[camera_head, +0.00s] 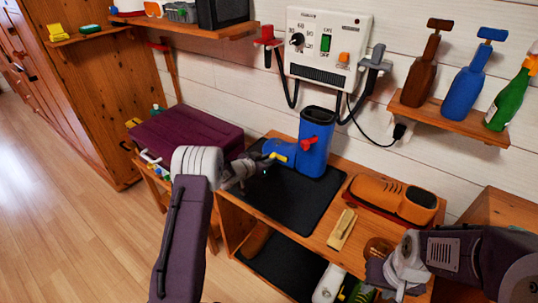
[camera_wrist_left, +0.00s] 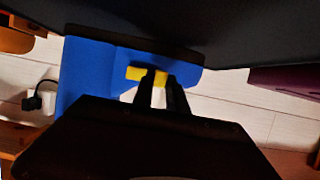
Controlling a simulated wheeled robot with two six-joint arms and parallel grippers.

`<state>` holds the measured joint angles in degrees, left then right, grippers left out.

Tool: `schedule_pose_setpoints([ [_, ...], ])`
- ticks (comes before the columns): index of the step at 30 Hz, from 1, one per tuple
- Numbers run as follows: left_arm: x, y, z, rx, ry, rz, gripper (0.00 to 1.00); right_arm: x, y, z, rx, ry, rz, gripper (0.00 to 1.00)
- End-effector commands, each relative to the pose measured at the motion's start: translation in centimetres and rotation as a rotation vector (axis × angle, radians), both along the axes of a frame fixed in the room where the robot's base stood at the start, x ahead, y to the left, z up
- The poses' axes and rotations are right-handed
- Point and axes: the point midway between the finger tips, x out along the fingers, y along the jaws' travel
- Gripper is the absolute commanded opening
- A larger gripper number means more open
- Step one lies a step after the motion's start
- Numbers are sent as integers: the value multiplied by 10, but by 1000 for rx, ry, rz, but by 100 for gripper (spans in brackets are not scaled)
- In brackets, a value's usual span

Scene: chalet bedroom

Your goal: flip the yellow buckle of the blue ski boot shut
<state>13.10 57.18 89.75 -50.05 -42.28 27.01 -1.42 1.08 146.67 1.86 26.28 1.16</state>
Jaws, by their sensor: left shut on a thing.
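The blue ski boot (camera_head: 316,150) stands upright on a black mat (camera_head: 300,203) on the wooden bench, its toe pointing left. A red buckle (camera_head: 308,143) is on its shaft. The yellow buckle (camera_head: 280,157) is low on the boot, near the toe. My left gripper (camera_head: 266,163) reaches in from the left and is shut on the yellow buckle. In the left wrist view, the fingertips (camera_wrist_left: 160,78) are at the yellow piece (camera_wrist_left: 134,73) against the blue boot (camera_wrist_left: 85,75). My right gripper (camera_head: 376,284) is low at the right, away from the boot; its fingers are unclear.
A purple case (camera_head: 185,132) stands left. A wall panel (camera_head: 325,50) with cables hangs behind. The mat's front is clear.

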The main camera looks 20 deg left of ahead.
Motion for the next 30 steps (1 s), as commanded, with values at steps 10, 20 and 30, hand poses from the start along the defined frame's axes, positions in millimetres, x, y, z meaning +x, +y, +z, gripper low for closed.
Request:
schedule_pose_setpoints([
  [10,1,0,0,1,-3,-1,40,0,0,-2,0,1,0,36],
  [20,-2,1,2,1,-2,1,40,0,0,0,0,0,0,36],
  [30,-57,23,28,0,-2,3,40,0,0,14,0,0,0,36],
])
